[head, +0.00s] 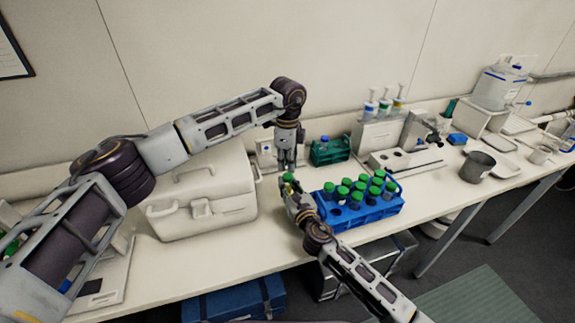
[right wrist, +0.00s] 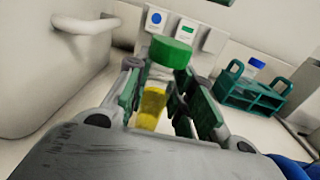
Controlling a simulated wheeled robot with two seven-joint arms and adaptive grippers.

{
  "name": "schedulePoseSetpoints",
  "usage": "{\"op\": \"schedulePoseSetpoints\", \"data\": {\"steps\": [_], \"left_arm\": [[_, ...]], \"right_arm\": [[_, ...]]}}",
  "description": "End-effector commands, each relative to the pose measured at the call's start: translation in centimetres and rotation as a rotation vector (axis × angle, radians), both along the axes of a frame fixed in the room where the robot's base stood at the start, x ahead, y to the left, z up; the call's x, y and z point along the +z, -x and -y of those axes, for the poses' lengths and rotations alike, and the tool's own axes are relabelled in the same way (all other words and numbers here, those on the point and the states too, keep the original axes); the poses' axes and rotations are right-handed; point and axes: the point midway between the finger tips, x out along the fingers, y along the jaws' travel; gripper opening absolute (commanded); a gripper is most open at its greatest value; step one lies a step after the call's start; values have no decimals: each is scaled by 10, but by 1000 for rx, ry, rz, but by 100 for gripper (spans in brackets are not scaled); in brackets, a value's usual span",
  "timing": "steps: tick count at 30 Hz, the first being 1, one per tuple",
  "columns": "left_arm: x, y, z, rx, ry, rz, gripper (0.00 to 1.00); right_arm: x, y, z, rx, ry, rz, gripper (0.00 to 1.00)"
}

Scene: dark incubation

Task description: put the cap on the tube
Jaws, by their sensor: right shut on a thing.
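My right gripper (head: 290,188) is shut on a tube (right wrist: 152,108) with yellow contents and holds it roughly upright, a little left of the blue rack. A green cap (right wrist: 172,52) is at the tube's top; it also shows in the head view (head: 288,177). The cap looks seated, but how tightly I cannot tell. My left gripper (head: 287,167) points down just above the cap. Its fingers look slightly apart, with nothing seen between them. A green edge of it seems to show at the top of the right wrist view.
A blue rack (head: 385,210) with several green-capped tubes stands right of my right gripper. A white cooler box (head: 200,205) is close on the left. A green rack (head: 330,152) with a blue-capped tube stands behind. A grey metal cup (head: 477,167) is farther right.

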Motion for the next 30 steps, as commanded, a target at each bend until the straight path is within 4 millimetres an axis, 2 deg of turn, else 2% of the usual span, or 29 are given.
{"op": "schedulePoseSetpoints", "data": {"steps": [3, 4, 9, 22, 30], "left_arm": [[0, 0, 0, 0, 0, 0, 14], [0, 0, 0, 0, 0, 0, 14], [0, 0, 0, 0, 0, 0, 14], [0, 0, 0, 0, 0, 0, 14], [0, 0, 0, 0, 0, 0, 14]], "right_arm": [[0, 0, 0, 0, 0, 0, 0], [0, 0, 0, 0, 0, 0, 27], [0, 0, 0, 0, 0, -1, 48], [-1, 2, 1, 0, 0, -1, 48], [-1, 17, 7, 0, 1, -1, 48]]}}
